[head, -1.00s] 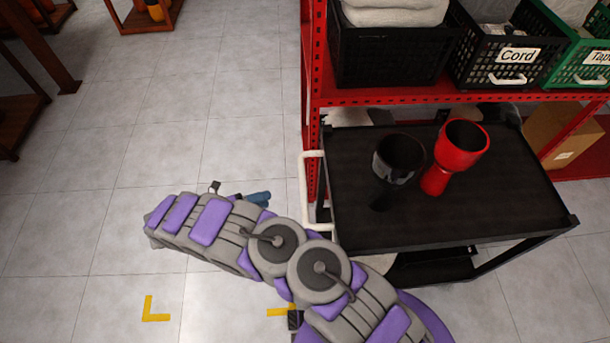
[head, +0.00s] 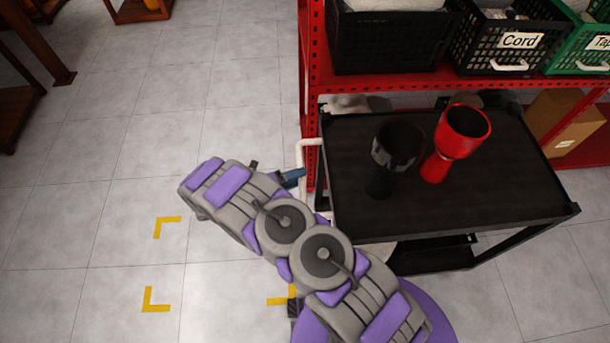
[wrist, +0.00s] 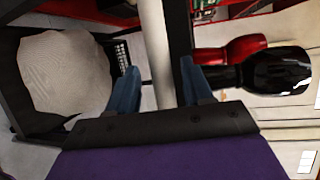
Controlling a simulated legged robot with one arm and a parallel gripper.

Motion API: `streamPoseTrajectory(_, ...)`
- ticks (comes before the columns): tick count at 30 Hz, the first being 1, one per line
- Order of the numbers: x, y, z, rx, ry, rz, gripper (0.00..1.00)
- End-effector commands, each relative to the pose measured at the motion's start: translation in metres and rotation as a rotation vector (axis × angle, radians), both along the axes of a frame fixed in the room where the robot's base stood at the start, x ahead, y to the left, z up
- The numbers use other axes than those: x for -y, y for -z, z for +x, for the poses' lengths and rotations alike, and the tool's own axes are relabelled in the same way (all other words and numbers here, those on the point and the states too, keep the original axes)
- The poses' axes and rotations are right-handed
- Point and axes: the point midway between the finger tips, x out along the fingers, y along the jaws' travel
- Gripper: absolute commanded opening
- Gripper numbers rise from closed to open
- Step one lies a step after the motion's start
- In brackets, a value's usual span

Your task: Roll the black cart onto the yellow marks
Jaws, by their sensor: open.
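The black cart (head: 460,205) stands at the right in the head view, by the red shelf. A black goblet drum (head: 397,145) and a red goblet drum (head: 461,140) stand on its top. Its white handle (head: 309,143) is at its left end. My gripper (head: 300,174) is beside the handle, mostly hidden behind my arm. In the wrist view its blue fingers (wrist: 160,90) are apart, with the white handle bar (wrist: 157,50) between them. I cannot tell if they touch it. Yellow corner marks (head: 156,301) lie on the floor left of the cart.
The red shelf (head: 312,90) behind the cart holds black crates (head: 390,42) and a green crate (head: 590,50). A cardboard box (head: 570,125) sits low at the right. Wooden furniture (head: 40,50) stands at the far left. The tiled floor between is clear.

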Motion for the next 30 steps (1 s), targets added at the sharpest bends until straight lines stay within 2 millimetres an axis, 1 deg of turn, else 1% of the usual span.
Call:
streamPoseTrajectory(1, 0.008, 0.002, 0.002, -0.002, 0.001, -0.001, 0.51)
streamPoseTrajectory(3, 0.016, 0.004, 0.006, -0.003, -0.001, -0.001, 0.51)
streamPoseTrajectory(7, 0.027, 0.006, 0.011, -0.002, 0.0, 0.0, 0.51)
streamPoseTrajectory(12, 0.031, 0.006, 0.013, -0.001, -0.001, 0.001, 0.51)
streamPoseTrajectory(19, 0.031, 0.006, 0.013, -0.001, -0.001, 0.001, 0.5)
streamPoseTrajectory(30, 0.031, 0.007, 0.013, -0.002, -0.001, 0.0, 0.14)
